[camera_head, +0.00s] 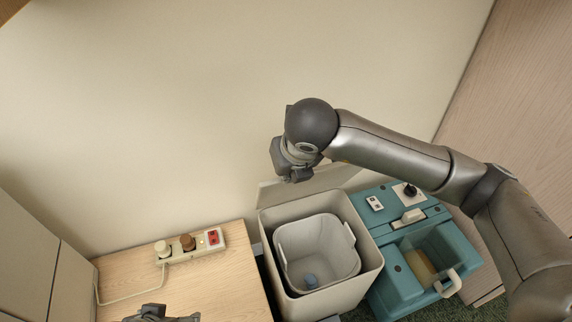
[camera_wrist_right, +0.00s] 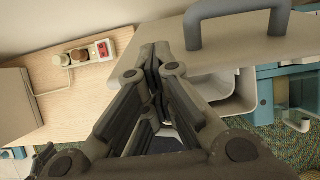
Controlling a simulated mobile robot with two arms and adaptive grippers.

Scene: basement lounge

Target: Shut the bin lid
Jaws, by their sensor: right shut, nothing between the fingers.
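The beige bin (camera_head: 361,280) stands on the floor against the wall, with a light grey bucket (camera_head: 290,238) inside it. Its lid (camera_head: 330,181) is open, raised at the bin's back edge and partly hidden behind my right gripper. In the right wrist view the lid (camera_wrist_right: 225,58) is a pale panel with a grey bar handle (camera_wrist_right: 240,14). My right gripper (camera_head: 290,172) is shut and empty, above the bin's back left, by the lid; its fingertips (camera_wrist_right: 155,55) overlap the lid's left part in the wrist view. Whether they touch cannot be told. My left gripper (camera_head: 148,314) is only partly visible at the bottom edge.
A wooden cabinet top (camera_head: 225,285) left of the bin holds a power strip (camera_head: 190,245) with plugs and a cord. A teal cleaning unit (camera_head: 395,285) with a white handle stands close on the bin's right.

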